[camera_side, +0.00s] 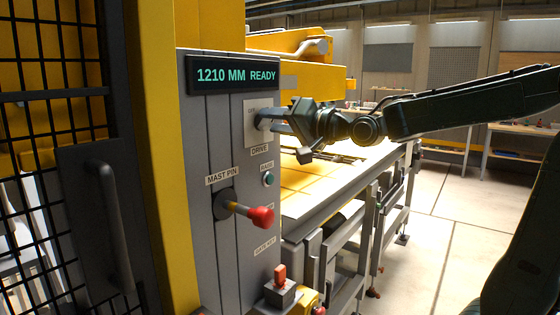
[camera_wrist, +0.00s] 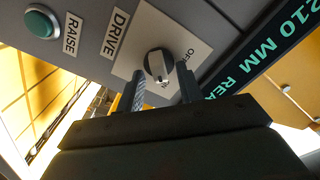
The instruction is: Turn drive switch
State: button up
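The drive switch is a dark round knob (camera_wrist: 159,64) on a pale plate (camera_wrist: 135,58) marked DRIVE, with OFF lettering beside it. A light mark shows on the knob's edge nearest my gripper, by a second partly hidden label. My gripper (camera_wrist: 163,84) has its two fingers apart, one on each side of the knob, with gaps visible between fingers and knob. In the side view my gripper (camera_side: 272,121) reaches the switch plate (camera_side: 250,130) from the right and hides part of the knob.
The grey panel (camera_side: 199,140) carries a display (camera_side: 235,75) reading 1210 MM READY. Below the switch are a green RAISE button (camera_side: 268,179) and a red-tipped MAST PIN handle (camera_side: 259,216). A lit table (camera_side: 330,185) lies behind. A mesh door handle (camera_side: 112,225) is at left.

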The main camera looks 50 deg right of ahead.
jog(key=shift+s, duration=0.15)
jog(key=s, duration=1.3)
jog(key=shift+s, duration=0.2)
dwell(0.4)
dwell(0.5)
jog(key=s+a+f+n+g+y, duration=0.1)
jog(key=a+f+n+g, duration=0.2)
jog(key=f, duration=0.2)
jog(key=s+a+f+n+g, duration=0.2)
jog(key=f+g, duration=0.1)
jog(key=f, duration=0.3)
jog(key=s+a+f+n+g+h, duration=0.1)
jog(key=s+f+n+g, duration=0.3)
jog(key=s, duration=0.5)
notch_tip(320, 180, down, 4)
jog(key=shift+s+a+r+g, duration=0.2)
jog(key=shift+s+r+g, duration=0.1)
jog(key=shift+g, duration=0.9)
